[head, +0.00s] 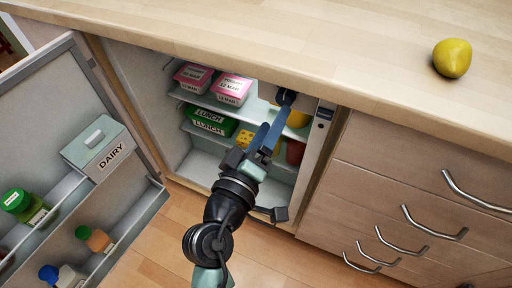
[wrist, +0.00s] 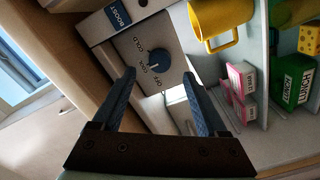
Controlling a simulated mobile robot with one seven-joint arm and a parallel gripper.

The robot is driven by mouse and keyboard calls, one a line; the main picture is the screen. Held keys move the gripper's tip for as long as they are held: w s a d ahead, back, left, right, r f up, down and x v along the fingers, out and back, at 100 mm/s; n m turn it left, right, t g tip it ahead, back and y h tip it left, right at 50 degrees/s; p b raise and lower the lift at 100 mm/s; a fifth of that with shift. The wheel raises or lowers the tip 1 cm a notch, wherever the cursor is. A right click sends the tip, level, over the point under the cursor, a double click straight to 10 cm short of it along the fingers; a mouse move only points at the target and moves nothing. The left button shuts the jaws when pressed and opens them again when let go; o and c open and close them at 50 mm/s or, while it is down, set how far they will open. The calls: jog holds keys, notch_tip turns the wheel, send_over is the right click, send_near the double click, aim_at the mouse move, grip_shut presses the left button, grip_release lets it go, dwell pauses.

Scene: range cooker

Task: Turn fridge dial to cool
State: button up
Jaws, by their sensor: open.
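The fridge dial (wrist: 159,60) is a round dark blue knob on a grey panel in the wrist view. In the head view a dark round knob (head: 287,96), which looks like the dial, sits under the worktop at the top of the fridge. My gripper (wrist: 159,76) is open and empty, its blue fingertips apart and either side of the dial in the picture. It also shows in the head view (head: 271,128), reaching into the fridge.
A blue BOOST switch (wrist: 118,14) sits beside the panel. A yellow mug (wrist: 220,22) is close by. Pink tubs (head: 232,88) and a green lunch box (head: 209,120) fill the shelves. The open fridge door (head: 50,90) stands left; drawers (head: 400,200) are right.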

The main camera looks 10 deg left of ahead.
jog(key=v, duration=0.7)
jog(key=shift+s, duration=0.15)
